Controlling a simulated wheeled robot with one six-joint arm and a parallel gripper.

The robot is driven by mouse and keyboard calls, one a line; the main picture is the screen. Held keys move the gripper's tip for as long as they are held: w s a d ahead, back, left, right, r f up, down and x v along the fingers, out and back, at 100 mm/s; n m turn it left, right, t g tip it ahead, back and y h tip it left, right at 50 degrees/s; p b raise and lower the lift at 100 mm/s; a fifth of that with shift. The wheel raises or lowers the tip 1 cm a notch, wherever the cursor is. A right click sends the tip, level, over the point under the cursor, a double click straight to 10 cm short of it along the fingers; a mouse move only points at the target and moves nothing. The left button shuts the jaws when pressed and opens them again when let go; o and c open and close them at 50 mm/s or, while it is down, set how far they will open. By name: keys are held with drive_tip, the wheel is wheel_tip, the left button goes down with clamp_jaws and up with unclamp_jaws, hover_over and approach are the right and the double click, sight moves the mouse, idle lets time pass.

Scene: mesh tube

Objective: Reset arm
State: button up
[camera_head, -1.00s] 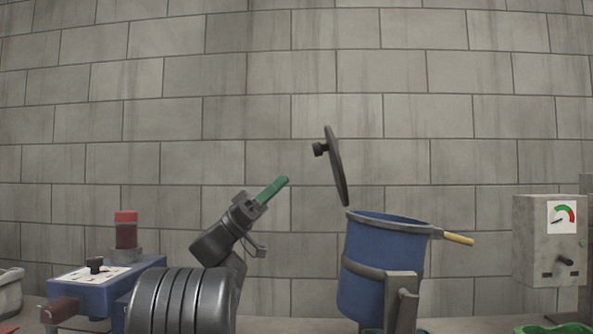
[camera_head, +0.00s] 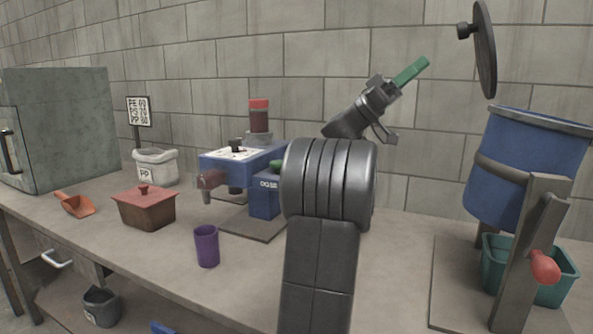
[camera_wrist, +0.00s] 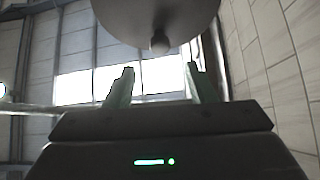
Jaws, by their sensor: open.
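My arm stands in front of the bench in the head view. My gripper (camera_head: 412,70) is raised high against the block wall, with its green fingers pointing up and to the right. In the wrist view the two green fingers (camera_wrist: 158,86) stand apart with nothing between them, so it is open and empty. The round dark lid (camera_head: 485,55) with a knob stands tilted up above the blue drum, to the right of my gripper and apart from it in the head view. A round grey disc with a knob (camera_wrist: 158,14), seemingly this lid, fills the top of the wrist view.
The blue drum (camera_head: 520,165) hangs on a stand with a red knob (camera_head: 544,267), above a green bin (camera_head: 558,285). Left of my arm are a blue machine (camera_head: 225,170), purple cup (camera_head: 206,246), brown lidded box (camera_head: 146,208), orange scoop (camera_head: 75,205) and white bin (camera_head: 155,166).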

sight(458, 35)
drive_tip(key=p+x, duration=0.1)
drive_tip(key=x, duration=0.9)
drive_tip(key=shift+a, duration=0.1)
